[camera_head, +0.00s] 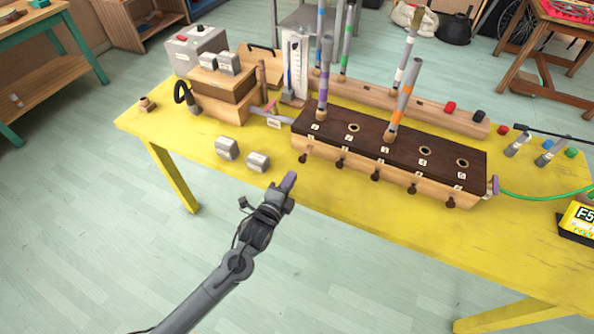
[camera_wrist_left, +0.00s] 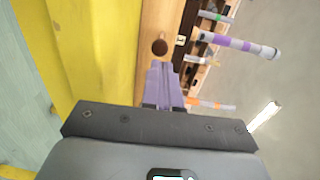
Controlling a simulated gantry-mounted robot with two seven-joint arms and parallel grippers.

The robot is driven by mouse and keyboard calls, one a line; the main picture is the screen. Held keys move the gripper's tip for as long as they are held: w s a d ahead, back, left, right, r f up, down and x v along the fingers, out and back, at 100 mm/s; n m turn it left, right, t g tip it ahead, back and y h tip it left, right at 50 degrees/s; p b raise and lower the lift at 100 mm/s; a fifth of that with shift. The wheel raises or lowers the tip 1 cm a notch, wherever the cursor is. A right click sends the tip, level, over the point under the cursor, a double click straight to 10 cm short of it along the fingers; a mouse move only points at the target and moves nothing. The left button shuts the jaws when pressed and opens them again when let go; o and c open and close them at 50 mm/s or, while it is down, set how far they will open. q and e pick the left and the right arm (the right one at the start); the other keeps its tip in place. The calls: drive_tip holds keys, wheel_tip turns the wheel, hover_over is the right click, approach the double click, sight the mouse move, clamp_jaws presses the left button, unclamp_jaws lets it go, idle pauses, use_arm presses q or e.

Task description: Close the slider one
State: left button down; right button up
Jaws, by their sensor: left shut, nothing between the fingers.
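The dark-topped wooden box (camera_head: 400,152) has a row of small dark slider knobs along its front. The leftmost knob (camera_head: 304,158) is at the box's left end, by the first small label; how far it sticks out is hard to tell. My left gripper (camera_head: 290,180) is shut and empty, in front of and below that knob, apart from it in the head view. In the left wrist view, the purple fingertips (camera_wrist_left: 162,84) are together, and a round brown knob (camera_wrist_left: 160,47) on the wooden face lies just beyond them. My right gripper is in neither view.
Coloured tubes stand in the box holes, one purple-banded (camera_head: 324,78) and one orange-banded (camera_head: 402,105). A green hose (camera_head: 540,196) is at the right. The front table strip is clear.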

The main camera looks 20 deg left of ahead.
sight(301, 161)
use_arm(q)
drive_tip(key=shift+w+d+f+b, duration=0.1)
drive_tip(key=shift+w+b, duration=0.3)
drive_tip(key=shift+w, duration=0.9)
drive_tip(key=shift+w+d+f+b, duration=0.1)
drive_tip(key=shift+w+b, duration=0.25)
drive_tip(key=shift+w, duration=0.9)
drive_tip(key=shift+a, duration=0.1)
